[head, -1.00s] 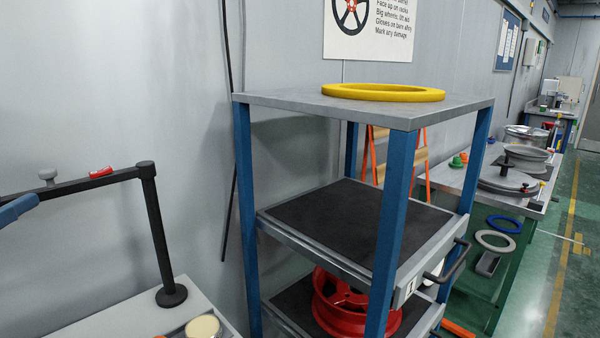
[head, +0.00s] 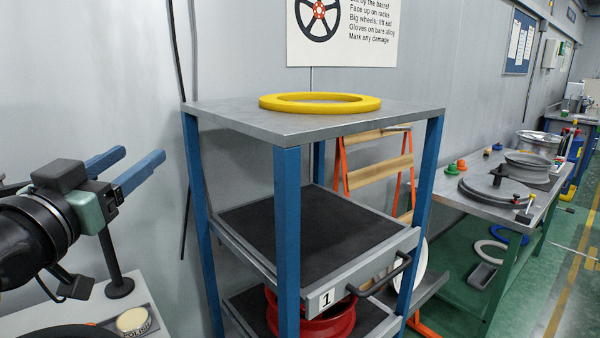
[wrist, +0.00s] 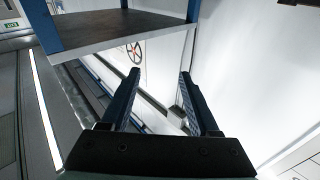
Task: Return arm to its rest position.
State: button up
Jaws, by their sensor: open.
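My gripper (head: 145,166) is at the left of the head view, with its two blue fingers apart and nothing between them. It points to the right, toward the blue-legged rack, and is clear of it. In the wrist view, the two fingers (wrist: 158,95) also stand apart and empty. My arm comes in from the left edge of the head view.
The blue-legged rack (head: 288,230) stands in the middle, with a yellow ring (head: 320,102) on top and a red wheel (head: 312,318) on its lower shelf. A bench (head: 490,208) with wheels stands at the right. A white surface with a polish tin (head: 132,320) lies below my gripper.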

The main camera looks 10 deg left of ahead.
jog(key=d+r+m+t+h+p, duration=0.1)
jog(key=d+r+t+p, duration=0.1)
jog(key=d+r, duration=0.65)
jog(key=d+r+t+h+p, duration=0.1)
jog(key=d+r+t+p, duration=0.3)
jog(key=d, duration=0.8)
jog(key=s+d+r+t+p, duration=0.2)
jog(key=s+d+r, duration=0.8)
jog(key=d, duration=0.1)
jog(key=shift+d+r, duration=0.25)
jog(key=shift+r, duration=0.05)
